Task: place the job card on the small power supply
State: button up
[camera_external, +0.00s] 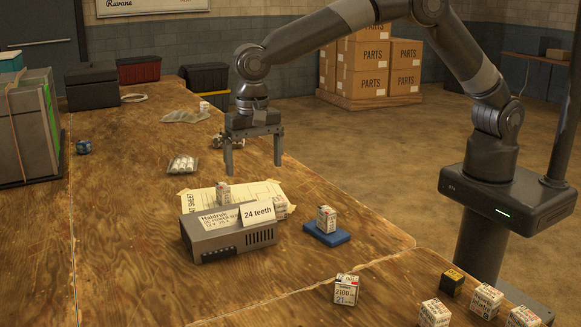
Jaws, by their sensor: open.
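The small power supply (232,243) is a grey box with vent slots and a printed label on top. It sits on the wooden bench near the middle of the view. A white card reading "24 teeth" (258,213) stands tilted on the right part of its top. My gripper (253,167) is open and empty, fingers pointing down. It hangs above the bench, above and behind the card in the picture, apart from it.
A paper sheet (262,188) lies behind the supply with small labelled packs on it. A pack stands on a blue block (327,235) to the right. Several packs stand at the front right. A bagged pack (183,165) lies behind left. The bench's left front is clear.

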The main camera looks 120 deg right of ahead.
jog(key=s+a+r+n+t, duration=0.1)
jog(key=s+a+r+n, duration=0.3)
jog(key=s+r, duration=0.6)
jog(key=s+a+r+n+t, duration=0.2)
jog(key=s+a+r+n, duration=0.15)
jog(key=s+r, duration=0.6)
jog(key=s+a+f+n+t, duration=0.1)
jog(key=s+n, duration=0.4)
jog(key=s, duration=0.7)
jog(key=s+a+f+n+t, duration=0.1)
jog(key=s+a+n, duration=0.2)
jog(key=s, duration=0.9)
jog(key=shift+s+a+f+n+t, duration=0.3)
jog(key=shift+a+n, duration=0.1)
jog(key=shift+n, duration=0.85)
jog(key=shift+o, duration=0.5)
